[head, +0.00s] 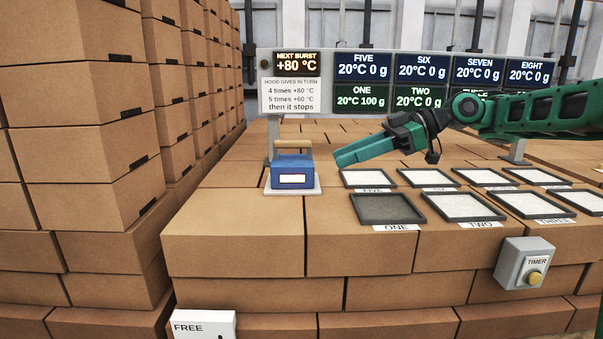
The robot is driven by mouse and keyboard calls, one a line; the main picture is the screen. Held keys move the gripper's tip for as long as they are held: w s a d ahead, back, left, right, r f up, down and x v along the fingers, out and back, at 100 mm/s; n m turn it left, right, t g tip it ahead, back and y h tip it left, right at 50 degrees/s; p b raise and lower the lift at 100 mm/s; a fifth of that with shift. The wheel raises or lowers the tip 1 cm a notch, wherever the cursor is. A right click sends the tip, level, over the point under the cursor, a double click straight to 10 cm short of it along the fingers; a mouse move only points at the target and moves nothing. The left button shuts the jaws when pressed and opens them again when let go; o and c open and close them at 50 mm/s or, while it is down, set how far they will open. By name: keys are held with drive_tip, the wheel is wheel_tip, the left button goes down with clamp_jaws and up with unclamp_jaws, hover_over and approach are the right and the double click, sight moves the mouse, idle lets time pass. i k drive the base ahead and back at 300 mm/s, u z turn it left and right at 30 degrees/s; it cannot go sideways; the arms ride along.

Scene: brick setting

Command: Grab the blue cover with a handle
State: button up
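The blue cover (290,168) is a small blue box-like hood with a pale label on its front. It sits upright on a white base plate (312,190) near the left end of the brick bench. Its light wooden handle (293,144) spans the top. My gripper (340,157) has green fingers that point left, a short way right of the cover and apart from it. The fingers are seen nearly side-on, so I cannot tell whether they are open or shut. Nothing shows held in them.
Several dark-rimmed trays stand right of the cover, including tray ONE (388,208) and tray TWO (463,206). A display board (410,80) stands behind. A timer box (523,265) is on the bench front. Tall brick stacks (80,130) rise at left. A FREE box (204,324) is below.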

sight(288, 171)
drive_tip(key=i, duration=0.85)
drive_tip(key=u, duration=0.1)
